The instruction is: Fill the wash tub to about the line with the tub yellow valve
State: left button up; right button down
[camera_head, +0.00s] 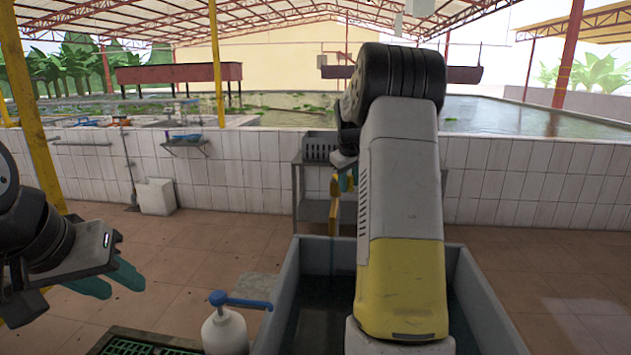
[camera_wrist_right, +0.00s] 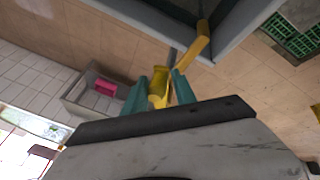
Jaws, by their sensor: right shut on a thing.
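The grey wash tub (camera_head: 282,285) stands in front of me with dark water in it; my right arm covers its middle, and I cannot make out a fill line. The yellow valve (camera_head: 335,205) stands at the tub's far side on a yellow pipe. In the right wrist view, my right gripper (camera_wrist_right: 159,92) has its teal fingers on either side of the yellow valve handle (camera_wrist_right: 158,88), shut on it. The yellow pipe (camera_wrist_right: 190,54) leads to the tub rim (camera_wrist_right: 240,38). Whether water runs is unclear. My left gripper (camera_head: 110,280) is open and empty at the left, away from the tub.
A white pump bottle (camera_head: 225,332) with a blue top stands left of the tub, beside a green grate (camera_head: 140,346). A grey metal stand (camera_head: 312,180) is by the tiled wall (camera_head: 235,165). A crate with a pink item (camera_wrist_right: 105,88) shows in the wrist view.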

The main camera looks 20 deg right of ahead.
jog(key=shift+w+a, duration=0.1)
jog(key=shift+a, duration=0.95)
jog(key=shift+a+f, duration=0.1)
jog(key=shift+w+a+f, duration=0.1)
jog(key=shift+w+a, duration=0.2)
jog(key=shift+a, duration=0.55)
jog(key=shift+w+a, duration=0.25)
jog(key=shift+a, duration=0.55)
jog(key=c, duration=0.6)
grip_release()
jog(key=shift+w, duration=0.1)
